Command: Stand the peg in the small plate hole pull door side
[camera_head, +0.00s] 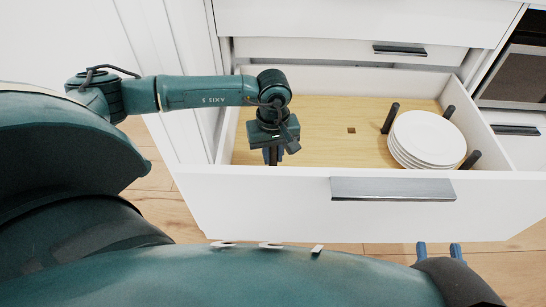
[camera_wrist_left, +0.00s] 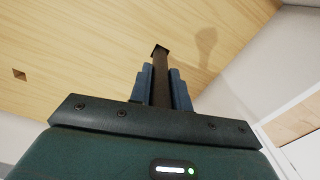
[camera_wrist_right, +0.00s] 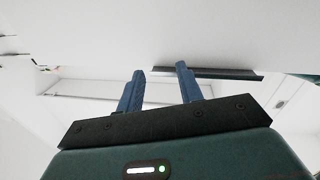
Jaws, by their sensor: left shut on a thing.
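My left gripper (camera_head: 272,158) is inside the open drawer's left part, pointing down. In the left wrist view it (camera_wrist_left: 162,85) is shut on a dark peg (camera_wrist_left: 160,92). The peg's far end meets a wider dark patch (camera_wrist_left: 161,47) on the wooden floor that looks like a square hole; I cannot tell whether the peg is in it or just above. Another square hole (camera_head: 351,130) is empty in the middle of the floor; it also shows in the left wrist view (camera_wrist_left: 19,74). My right gripper (camera_wrist_right: 160,72) is open and empty, outside the drawer front.
A stack of white plates (camera_head: 428,138) stands on the drawer's right side among dark pegs (camera_head: 391,117), (camera_head: 448,111), (camera_head: 469,160). The white drawer front with its grey handle (camera_head: 393,189) lies between the drawer and my body.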

